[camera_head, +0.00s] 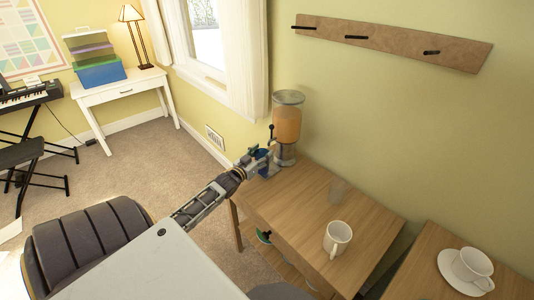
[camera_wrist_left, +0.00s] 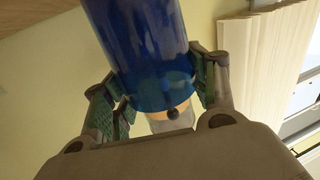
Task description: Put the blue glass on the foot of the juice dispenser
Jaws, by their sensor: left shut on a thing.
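The juice dispenser (camera_head: 287,122) stands at the far end of the wooden table by the wall, with orange juice in its clear tank. Its foot (camera_head: 284,160) is on the table top. My left gripper (camera_head: 258,160) is just left of the foot, shut on the blue glass (camera_head: 264,155). In the left wrist view the blue glass (camera_wrist_left: 145,45) stands between the fingers of my left gripper (camera_wrist_left: 158,95), and part of the dispenser shows behind it. The head view is too small to tell whether the glass touches the foot. My right gripper is not in view.
A cup on a saucer (camera_head: 450,266) sits on another wooden surface at the right. A wall rack (camera_head: 390,42) hangs above. Bare table lies right of the dispenser.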

